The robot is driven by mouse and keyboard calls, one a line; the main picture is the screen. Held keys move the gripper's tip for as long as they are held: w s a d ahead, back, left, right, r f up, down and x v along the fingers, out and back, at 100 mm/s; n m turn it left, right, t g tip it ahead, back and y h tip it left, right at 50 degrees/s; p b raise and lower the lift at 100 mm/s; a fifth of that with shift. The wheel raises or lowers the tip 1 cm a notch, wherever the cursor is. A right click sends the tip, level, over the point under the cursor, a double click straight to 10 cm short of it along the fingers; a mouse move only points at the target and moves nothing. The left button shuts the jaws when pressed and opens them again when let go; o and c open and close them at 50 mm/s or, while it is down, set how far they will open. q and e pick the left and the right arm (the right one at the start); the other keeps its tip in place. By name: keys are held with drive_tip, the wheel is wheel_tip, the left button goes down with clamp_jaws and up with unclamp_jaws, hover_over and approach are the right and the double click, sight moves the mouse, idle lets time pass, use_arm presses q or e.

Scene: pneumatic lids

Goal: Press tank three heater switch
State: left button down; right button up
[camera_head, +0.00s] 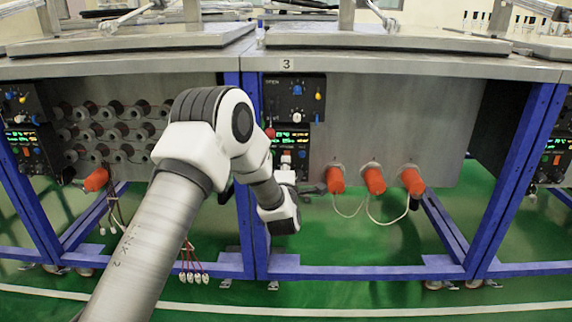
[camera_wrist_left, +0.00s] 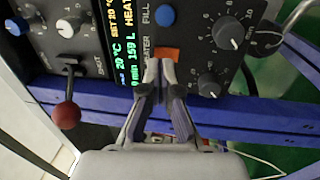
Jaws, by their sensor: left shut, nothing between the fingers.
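The tank three control panel (camera_head: 291,138) is under the steel tank marked 3 (camera_head: 286,64). In the left wrist view, the panel (camera_wrist_left: 120,18) shows a green display (camera_wrist_left: 124,48) reading about 20 °C and 159 L. An orange heater switch (camera_wrist_left: 169,53) sits by the partly covered heater label, below the blue fill button (camera_wrist_left: 165,15). My left gripper (camera_wrist_left: 160,66) is shut and empty, its fingertips right at the orange switch and covering part of it. I cannot tell if they touch. In the head view my left gripper (camera_head: 287,163) reaches the panel's lower part. My right gripper is out of view.
A red-knobbed lever (camera_wrist_left: 66,114) juts from the panel near my fingers. Several knobs, one a black knob (camera_wrist_left: 208,85), are close by. Orange cylinders (camera_head: 374,181) with cables hang to the right. Green floor lies below.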

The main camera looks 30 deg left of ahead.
use_arm(q)
drive_tip(key=shift+x, duration=1)
drive_tip(key=shift+w, duration=0.1)
drive_tip(key=shift+w+a+r, duration=0.15)
drive_tip(key=shift+w+r, duration=0.05)
drive_tip(key=shift+r, duration=0.15)
